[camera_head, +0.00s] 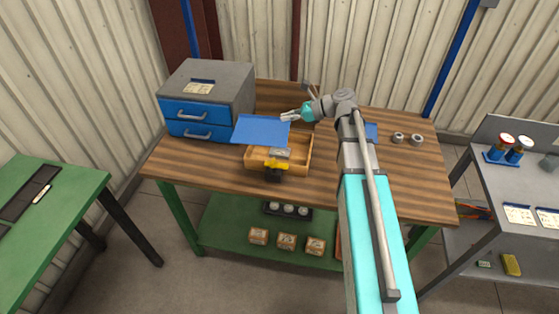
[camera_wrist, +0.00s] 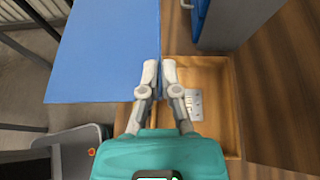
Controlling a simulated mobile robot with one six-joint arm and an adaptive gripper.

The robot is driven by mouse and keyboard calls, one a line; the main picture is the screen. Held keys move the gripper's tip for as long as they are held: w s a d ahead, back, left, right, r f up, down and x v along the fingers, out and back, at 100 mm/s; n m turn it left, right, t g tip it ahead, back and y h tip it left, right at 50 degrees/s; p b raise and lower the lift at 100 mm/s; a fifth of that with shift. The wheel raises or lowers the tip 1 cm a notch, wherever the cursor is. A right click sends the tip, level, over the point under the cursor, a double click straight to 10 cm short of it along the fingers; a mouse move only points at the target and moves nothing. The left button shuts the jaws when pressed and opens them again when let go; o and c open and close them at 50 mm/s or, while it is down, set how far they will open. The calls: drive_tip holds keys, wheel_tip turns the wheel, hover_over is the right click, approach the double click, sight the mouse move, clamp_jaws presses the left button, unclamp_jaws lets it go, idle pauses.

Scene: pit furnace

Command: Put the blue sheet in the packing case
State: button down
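The blue sheet (camera_head: 260,129) is a flat rectangle, held raised over the back left part of the open wooden packing case (camera_head: 309,158). My gripper (camera_head: 287,116) is at the sheet's right end. In the wrist view, the sheet (camera_wrist: 105,50) fills the upper left. My fingertips (camera_wrist: 160,72) are close together with the sheet's edge between them. The wooden case (camera_wrist: 236,115) lies below and to the right, with a small grey metal piece (camera_wrist: 194,105) inside. The sheet hides part of the case.
A grey and blue drawer cabinet (camera_head: 208,95) stands left of the case. A yellow and black object (camera_head: 275,168) is at the case's front edge. Two metal rings (camera_head: 407,138) lie at the bench's right. The bench's front left is clear.

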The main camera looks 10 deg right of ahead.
wheel_tip(320, 180, down, 7)
drive_tip(key=s+d+b, duration=0.2)
drive_tip(key=b, duration=0.3)
drive_tip(key=shift+r+m+t, duration=0.15)
drive_tip(key=shift+m+t, duration=0.25)
drive_tip(key=shift+d, duration=0.15)
drive_tip(key=w+d+f+b, duration=0.1)
drive_tip(key=w+f+b, duration=0.2)
drive_tip(key=w, duration=0.1)
drive_tip(key=w+d+f+b, duration=0.2)
drive_tip(key=w+f+b, duration=0.1)
drive_tip(key=w, duration=0.1)
drive_tip(key=w+d+f+b, duration=0.1)
drive_tip(key=w+f+b, duration=0.2)
drive_tip(key=w, duration=0.1)
drive_tip(key=shift+w+d, duration=0.15)
drive_tip(key=shift+d, duration=0.25)
drive_tip(key=shift+w+d+f+b, duration=0.15)
drive_tip(key=shift+w+f+b, duration=0.25)
drive_tip(key=shift+f+b, duration=0.25)
wheel_tip(320, 180, down, 3)
drive_tip(key=b, duration=0.3)
drive_tip(key=shift+r, duration=0.15)
drive_tip(key=shift+s+f+b, duration=0.1)
drive_tip(key=shift+f+b, duration=0.4)
drive_tip(key=shift+b, duration=0.1)
